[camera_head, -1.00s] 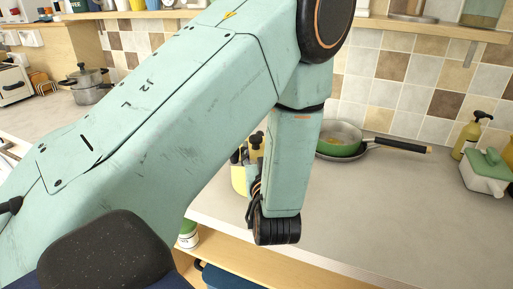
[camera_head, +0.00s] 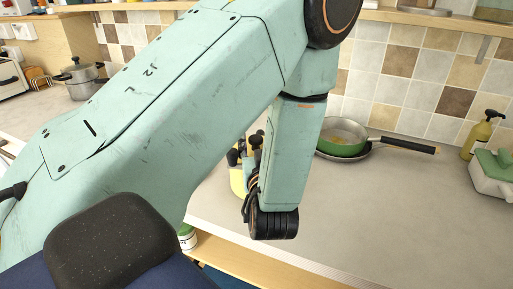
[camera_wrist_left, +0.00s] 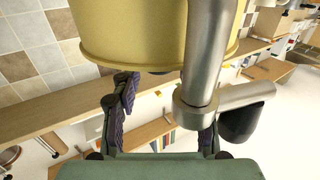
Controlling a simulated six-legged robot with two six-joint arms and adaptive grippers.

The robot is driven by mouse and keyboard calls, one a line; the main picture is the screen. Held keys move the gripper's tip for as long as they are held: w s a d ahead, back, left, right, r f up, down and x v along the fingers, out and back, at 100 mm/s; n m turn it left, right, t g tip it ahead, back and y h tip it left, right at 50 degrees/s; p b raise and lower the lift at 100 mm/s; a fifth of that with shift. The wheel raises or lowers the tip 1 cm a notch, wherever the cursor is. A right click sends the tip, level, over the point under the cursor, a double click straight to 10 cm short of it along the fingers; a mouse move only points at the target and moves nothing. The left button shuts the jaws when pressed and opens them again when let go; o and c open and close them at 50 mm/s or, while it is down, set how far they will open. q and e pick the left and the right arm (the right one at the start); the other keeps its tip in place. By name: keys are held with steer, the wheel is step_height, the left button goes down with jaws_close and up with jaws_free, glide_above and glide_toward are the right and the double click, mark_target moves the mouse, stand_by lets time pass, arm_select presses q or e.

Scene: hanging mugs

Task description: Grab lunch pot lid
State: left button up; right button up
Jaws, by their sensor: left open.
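My left arm crosses the head view, and its black gripper fingers (camera_head: 243,152) show only partly behind the forearm, by a yellow object (camera_head: 237,183) that is mostly hidden. In the left wrist view my left gripper (camera_wrist_left: 165,100) is open, its right finger partly covered by a metal tube. A large yellow round body (camera_wrist_left: 135,30) with a rim fills the top of that view, close to the fingers; I cannot tell whether they touch. I cannot clearly identify a lunch pot lid. My right gripper is not in view.
A yellow pump bottle (camera_head: 480,135) stands at the right, a metal pot (camera_head: 78,78) at the back left. The counter (camera_head: 390,215) right of my arm is clear.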

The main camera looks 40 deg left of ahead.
arm_select(q)
steer(key=shift+w+a+f, duration=0.1)
steer(key=shift+w+f, duration=0.1)
steer(key=shift+c, duration=2.1)
steer(key=shift+s, duration=0.25)
steer(key=c, duration=0.3)
jaws_close()
steer(key=shift+w, duration=0.25)
